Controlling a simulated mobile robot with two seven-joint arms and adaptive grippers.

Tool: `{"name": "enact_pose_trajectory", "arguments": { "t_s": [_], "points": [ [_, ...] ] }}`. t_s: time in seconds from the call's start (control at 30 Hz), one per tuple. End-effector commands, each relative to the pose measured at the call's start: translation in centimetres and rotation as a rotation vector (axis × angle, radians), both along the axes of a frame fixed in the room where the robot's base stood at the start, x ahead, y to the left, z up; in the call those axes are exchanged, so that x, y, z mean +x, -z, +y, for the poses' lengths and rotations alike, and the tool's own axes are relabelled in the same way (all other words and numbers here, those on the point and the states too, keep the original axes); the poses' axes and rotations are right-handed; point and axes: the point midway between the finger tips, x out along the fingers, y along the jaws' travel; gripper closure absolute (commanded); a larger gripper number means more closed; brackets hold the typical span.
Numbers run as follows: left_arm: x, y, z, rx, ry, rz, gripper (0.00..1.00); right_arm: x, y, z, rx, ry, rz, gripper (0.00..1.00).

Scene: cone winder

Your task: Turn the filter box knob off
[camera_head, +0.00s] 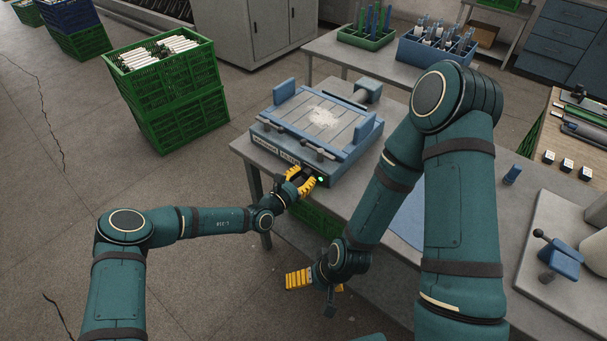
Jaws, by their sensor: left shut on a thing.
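The filter box (275,144) is a blue-grey box with a slatted top and a pale dusty patch, standing on the grey table. Its front panel has a label and a lit green lamp (320,179) near the right end. My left gripper (302,182) is at this front panel, just left of the lamp, with its yellow fingers shut on the knob. The fingers hide the knob, so its angle cannot be read. My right gripper (314,280) hangs low in front of the table, away from the box; its finger gap is unclear.
Stacked green crates (178,95) with white cones stand on the floor at left. A green crate (312,222) sits under the table (352,202). A back table holds a green tray (367,37) and a blue bin (435,50).

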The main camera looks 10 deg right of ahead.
Motion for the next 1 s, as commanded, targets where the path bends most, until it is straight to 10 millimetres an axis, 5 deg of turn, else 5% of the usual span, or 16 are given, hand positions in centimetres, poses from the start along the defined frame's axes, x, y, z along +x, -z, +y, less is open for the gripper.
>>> {"name": "enact_pose_trajectory", "arguments": {
  "t_s": [0.5, 1.0],
  "points": [
    [0.0, 0.0, 0.0, -0.214, 0.0, 0.277, 1.0, 0.8, -2.3, -0.1, -0.004, 0.014, -0.018, 0.0],
    [0.0, 0.0, 0.0, -0.272, 0.0, 0.35, 1.0, 0.9, -2.5, -0.2, -0.005, 0.016, -0.02, 0.0]
  ]
}}
